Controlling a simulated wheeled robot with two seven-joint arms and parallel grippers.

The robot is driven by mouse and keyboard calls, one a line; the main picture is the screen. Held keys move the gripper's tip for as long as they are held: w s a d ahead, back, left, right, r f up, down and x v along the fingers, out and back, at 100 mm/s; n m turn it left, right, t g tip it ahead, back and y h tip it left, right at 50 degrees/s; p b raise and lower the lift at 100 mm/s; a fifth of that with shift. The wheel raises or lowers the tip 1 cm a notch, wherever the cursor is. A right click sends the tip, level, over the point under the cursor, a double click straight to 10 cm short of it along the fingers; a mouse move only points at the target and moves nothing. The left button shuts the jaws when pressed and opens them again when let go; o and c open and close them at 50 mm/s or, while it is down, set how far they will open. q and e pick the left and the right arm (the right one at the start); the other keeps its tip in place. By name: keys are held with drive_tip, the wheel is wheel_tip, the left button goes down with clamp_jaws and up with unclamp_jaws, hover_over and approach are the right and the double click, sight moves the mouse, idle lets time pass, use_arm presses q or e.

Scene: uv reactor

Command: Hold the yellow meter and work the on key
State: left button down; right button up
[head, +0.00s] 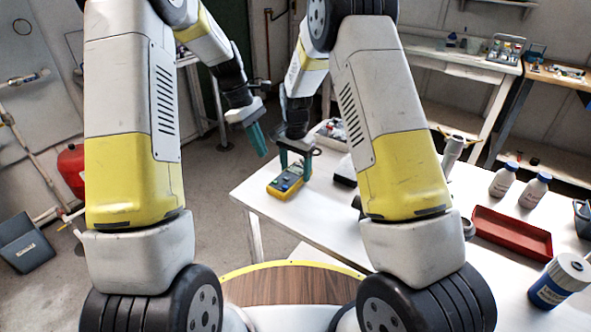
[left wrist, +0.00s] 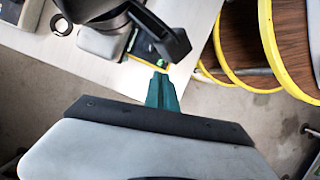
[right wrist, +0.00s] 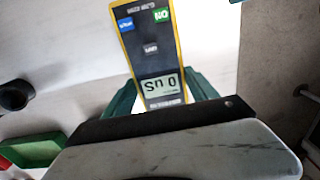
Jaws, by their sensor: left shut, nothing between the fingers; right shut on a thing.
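The yellow meter (head: 287,184) is near the left corner of the white table in the head view. My right gripper (head: 293,171) is shut on it, with teal fingers along its sides. In the right wrist view the meter (right wrist: 152,69) shows upside down, with a lit display reading 0 uS, a green ON key (right wrist: 161,15), a blue key (right wrist: 125,24) and a grey key (right wrist: 150,49). My left gripper (head: 261,148) is shut and empty, up and left of the meter. In the left wrist view its closed fingers (left wrist: 161,88) point towards a small green and yellow patch.
The white table (head: 330,222) holds a red tray (head: 510,234), white bottles (head: 503,180) and a blue-labelled container (head: 562,280) on the right. A dark object stands just right of the meter. Open floor (head: 215,190) lies left of the table.

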sight(271, 183)
use_arm(q)
drive_tip(key=d+n+t+h, duration=0.1)
drive_tip(key=n+h, duration=0.1)
drive_tip(key=n, duration=0.3)
drive_tip(key=s+r+n+t+h, duration=0.1)
drive_tip(key=n, duration=0.4)
drive_tip(key=s+d+r+n+h, duration=0.1)
drive_tip(key=n+h, duration=0.1)
drive_tip(key=n, duration=0.3)
drive_tip(key=shift+d+t+h, duration=0.3)
drive_tip(key=shift+t, duration=0.1)
drive_tip(key=shift+f, duration=4.45)
drive_tip(key=shift+f, duration=0.15)
